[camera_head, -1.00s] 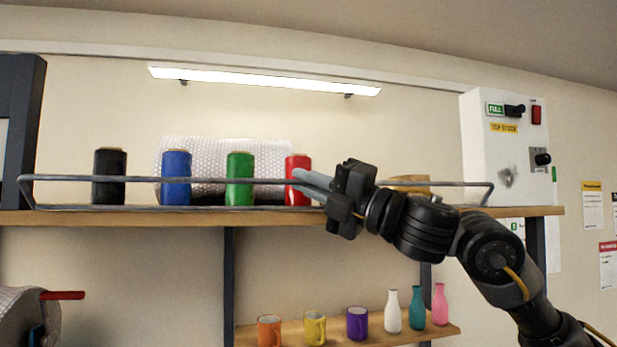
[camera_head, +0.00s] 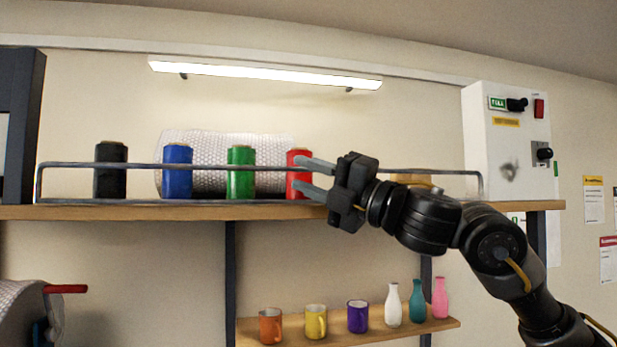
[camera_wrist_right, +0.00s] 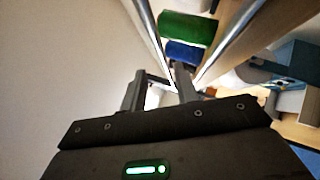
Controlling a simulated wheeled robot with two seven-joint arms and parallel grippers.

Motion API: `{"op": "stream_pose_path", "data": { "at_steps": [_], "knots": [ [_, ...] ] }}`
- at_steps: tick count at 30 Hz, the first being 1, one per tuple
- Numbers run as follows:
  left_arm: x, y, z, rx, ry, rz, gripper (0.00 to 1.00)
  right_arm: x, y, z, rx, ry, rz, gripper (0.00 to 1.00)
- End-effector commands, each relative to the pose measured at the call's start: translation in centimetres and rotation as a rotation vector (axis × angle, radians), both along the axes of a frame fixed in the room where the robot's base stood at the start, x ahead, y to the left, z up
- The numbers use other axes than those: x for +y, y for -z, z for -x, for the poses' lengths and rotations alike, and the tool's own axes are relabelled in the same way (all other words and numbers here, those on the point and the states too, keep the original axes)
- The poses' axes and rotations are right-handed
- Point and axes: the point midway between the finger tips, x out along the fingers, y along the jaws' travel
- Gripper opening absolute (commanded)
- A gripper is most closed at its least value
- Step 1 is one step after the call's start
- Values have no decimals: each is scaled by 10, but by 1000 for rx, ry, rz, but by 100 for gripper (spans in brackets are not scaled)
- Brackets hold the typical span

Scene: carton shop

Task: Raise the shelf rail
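The shelf rail (camera_head: 225,166) is a grey wire loop along the front of the upper shelf (camera_head: 150,212). Its top bar stands well above the board and its end legs look close to upright. My right gripper (camera_head: 297,173) is at the rail's right half, fingers pointing left and spread apart, one above the other. The top bar passes at the level between them; I cannot tell whether it touches a finger. In the right wrist view, metal bars (camera_wrist_right: 229,52) run beside the fingers. My left gripper is not in view.
Behind the rail stand black (camera_head: 110,180), blue (camera_head: 177,182), green (camera_head: 241,183) and red (camera_head: 299,158) spools and a bubble-wrap roll (camera_head: 215,148). A white control box (camera_head: 490,130) is at right. Mugs and bottles stand on the lower shelf (camera_head: 380,332).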

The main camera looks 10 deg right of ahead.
Motion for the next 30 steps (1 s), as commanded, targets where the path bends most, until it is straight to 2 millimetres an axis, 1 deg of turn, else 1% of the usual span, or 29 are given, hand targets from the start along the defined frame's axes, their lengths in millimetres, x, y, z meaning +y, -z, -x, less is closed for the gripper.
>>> {"op": "stream_pose_path", "data": {
  "at_steps": [5, 10, 16, 21, 30],
  "knots": [
    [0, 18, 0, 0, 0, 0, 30, -16, 12, 12, -4, 3, 0, 30],
    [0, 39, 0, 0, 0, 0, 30, -42, 25, 32, -4, 4, 0, 30],
    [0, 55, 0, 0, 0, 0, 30, -67, 34, 52, -4, 3, 1, 30],
    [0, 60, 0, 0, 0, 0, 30, -77, 37, 61, -2, 0, 1, 30],
    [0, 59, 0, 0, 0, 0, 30, -79, 36, 62, 0, 0, 0, 30]
  ]
}}
